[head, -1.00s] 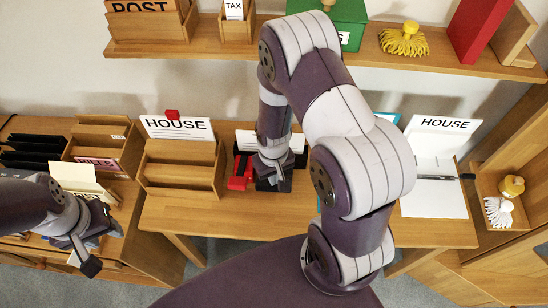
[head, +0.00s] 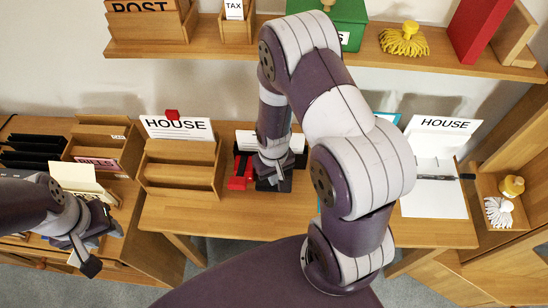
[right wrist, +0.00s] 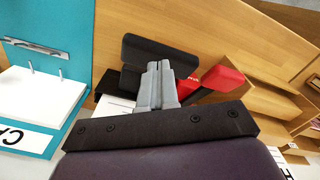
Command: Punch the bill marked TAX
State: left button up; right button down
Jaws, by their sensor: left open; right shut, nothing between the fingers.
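My right gripper (head: 272,178) is shut and empty over the desk. In the right wrist view its fingertips (right wrist: 157,68) are at a black punch-like device (right wrist: 150,52); I cannot tell whether they touch it. A white sheet (right wrist: 113,104) shows partly beside the device, its marking hidden. A red tool (head: 240,172) lies next to it, also seen in the right wrist view (right wrist: 218,80). White TAX labels show on an upper-shelf holder (head: 234,9) and in the left tray (head: 118,137). My left gripper (head: 82,262) is open at the lower left.
A wooden HOUSE rack (head: 180,170) stands left of the tools. A teal binder with two upright pins (right wrist: 60,62) lies at left in the right wrist view. My right arm hides the middle of the desk.

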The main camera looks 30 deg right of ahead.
aim_at(273, 189)
jog(key=shift+f, duration=0.1)
jog(key=shift+f+b, duration=1.6)
jog(key=shift+f, duration=0.55)
jog(key=shift+s+f, duration=0.1)
jog(key=shift+f, duration=0.05)
jog(key=shift+s+a+f+b, duration=0.25)
jog(key=shift+s+f+b, duration=0.15)
jog(key=shift+f, duration=0.15)
notch_tip(273, 189, up, 9)
jog(key=p, duration=0.8)
jog(key=shift+r+p, duration=0.15)
jog(key=shift+p, duration=0.15)
